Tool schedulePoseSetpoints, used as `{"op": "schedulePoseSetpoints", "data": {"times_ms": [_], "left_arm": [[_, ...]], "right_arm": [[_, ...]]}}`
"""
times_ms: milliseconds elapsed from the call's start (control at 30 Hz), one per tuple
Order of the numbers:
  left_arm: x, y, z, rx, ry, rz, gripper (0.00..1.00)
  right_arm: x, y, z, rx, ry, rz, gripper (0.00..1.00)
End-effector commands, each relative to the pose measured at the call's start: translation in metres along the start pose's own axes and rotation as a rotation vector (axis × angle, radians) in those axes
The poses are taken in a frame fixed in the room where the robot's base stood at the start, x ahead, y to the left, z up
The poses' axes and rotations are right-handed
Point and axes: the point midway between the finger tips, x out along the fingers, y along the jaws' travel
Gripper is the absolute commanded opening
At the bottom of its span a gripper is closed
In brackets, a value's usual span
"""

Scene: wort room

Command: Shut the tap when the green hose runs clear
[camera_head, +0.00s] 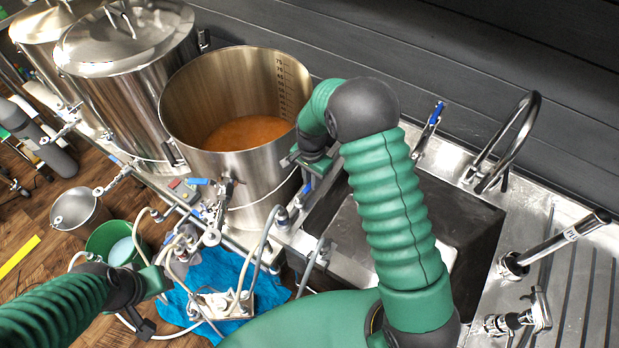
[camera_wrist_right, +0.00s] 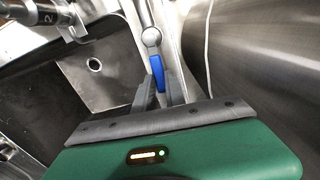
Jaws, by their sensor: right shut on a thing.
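My right gripper (camera_head: 306,172) reaches down between the open steel kettle and the sink. In the right wrist view its two dark fingers (camera_wrist_right: 160,92) are shut on a blue lever (camera_wrist_right: 158,73) beside a round steel fitting (camera_wrist_right: 151,37). A bit of blue (camera_head: 307,188) shows below this gripper in the head view. My left gripper (camera_head: 158,282) is low at the left, near the hoses; its finger gap is unclear. A green bucket (camera_head: 100,240) holds pale liquid. I cannot pick out a green hose or its outflow for sure.
The open kettle (camera_head: 230,172) holds amber liquid. A pump with pale hoses (camera_head: 222,303) stands on a blue cloth (camera_head: 205,266). The sink (camera_head: 330,212) and its curved faucet (camera_head: 520,125) are at the right. A steel bucket (camera_head: 80,211) is on the floor.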

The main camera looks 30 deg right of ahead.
Motion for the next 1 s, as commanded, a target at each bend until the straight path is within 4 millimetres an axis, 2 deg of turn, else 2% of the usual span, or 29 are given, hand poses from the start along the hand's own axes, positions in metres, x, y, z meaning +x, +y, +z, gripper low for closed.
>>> {"op": "schedulePoseSetpoints", "data": {"times_ms": [367, 1000], "left_arm": [[-0.014, 0.000, -0.003, 0.000, 0.000, 0.000, 0.36], [-0.053, 0.000, -0.012, 0.000, 0.000, 0.000, 0.36]], "right_arm": [[-0.005, 0.016, -0.002, 0.302, 0.009, -0.009, 0.00], [-0.005, 0.046, 0.019, 0.910, 0.006, -0.008, 0.00]]}}
